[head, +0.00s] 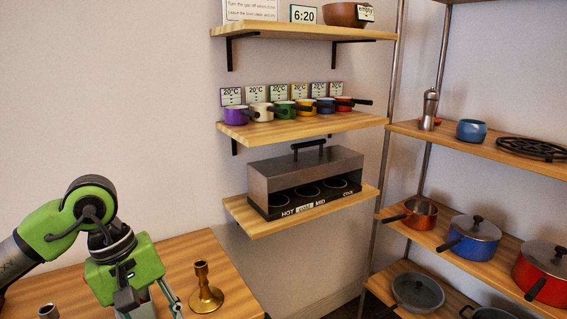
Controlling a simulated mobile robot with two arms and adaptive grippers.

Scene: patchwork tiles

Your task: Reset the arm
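My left arm, green and grey, comes in from the left above the wooden table. My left gripper (148,303) points down at the bottom edge of the head view. Its fingertips are cut off by the frame, so I cannot tell whether it is open or shut, or whether it holds anything. A brass candlestick (204,291) stands upright on the table, just right of the gripper and apart from it. My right gripper is not in view.
A small metal piece (48,312) shows left of the gripper. The wooden table (195,252) has bare room behind. Wall shelves carry a metal stove (311,178), several small coloured pots and a brown bowl (343,15). A rack (470,140) with pans stands right.

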